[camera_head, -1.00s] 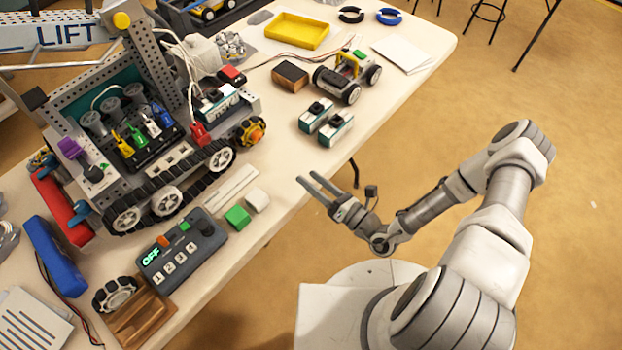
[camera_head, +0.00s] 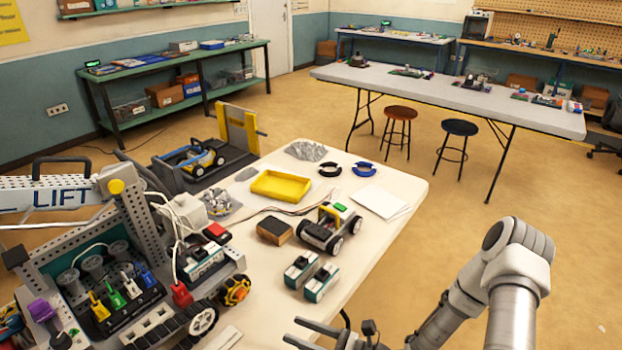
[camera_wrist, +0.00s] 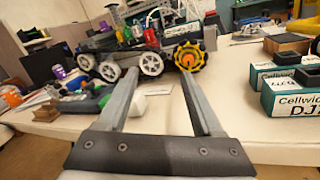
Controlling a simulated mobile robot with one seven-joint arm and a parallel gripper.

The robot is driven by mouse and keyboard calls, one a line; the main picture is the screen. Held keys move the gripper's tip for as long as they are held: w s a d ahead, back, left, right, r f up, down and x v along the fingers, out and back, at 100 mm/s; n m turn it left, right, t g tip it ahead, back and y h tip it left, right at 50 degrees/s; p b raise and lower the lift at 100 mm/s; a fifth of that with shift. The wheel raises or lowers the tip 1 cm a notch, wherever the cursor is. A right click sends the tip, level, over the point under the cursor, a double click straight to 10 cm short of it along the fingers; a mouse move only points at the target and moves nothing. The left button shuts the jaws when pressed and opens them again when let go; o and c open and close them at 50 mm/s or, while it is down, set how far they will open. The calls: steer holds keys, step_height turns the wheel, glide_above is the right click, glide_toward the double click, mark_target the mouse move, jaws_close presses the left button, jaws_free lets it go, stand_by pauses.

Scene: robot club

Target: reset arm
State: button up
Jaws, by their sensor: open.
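My gripper (camera_head: 305,334) is at the bottom of the head view, beside the near table's right edge, and my arm comes in from the lower right. In the wrist view my gripper (camera_wrist: 163,82) has its two fingers spread apart with nothing between them. Beyond the fingers, the tracked robot (camera_wrist: 150,50) with its yellow-and-black wheel stands on the table. The lower part of my arm is cut off in the head view.
The near table (camera_head: 375,235) holds the tracked robot (camera_head: 150,310), two small white-and-teal modules (camera_head: 311,276), a small wheeled car (camera_head: 328,230) and a yellow tray (camera_head: 288,187). Open floor lies to its right. A long white table (camera_head: 450,92) and two stools (camera_head: 400,114) stand farther back.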

steer(key=s+d+r+n+h, duration=0.4)
steer(key=r+n, duration=0.4)
steer(key=r, duration=0.2)
steer(key=s+d+r+n+h, duration=0.4)
steer(key=d+r+n+h, duration=0.2)
steer(key=r+n, duration=0.3)
steer(key=s+d+r+n+g+h, duration=0.1)
steer(key=s+d+r+n+h, duration=0.3)
steer(key=r+n, duration=0.5)
step_height(320, 180, up, 4)
steer(key=d+h, duration=0.2)
steer(key=h, duration=0.1)
steer(key=shift+s+r, duration=0.2)
steer(key=shift+s, duration=0.05)
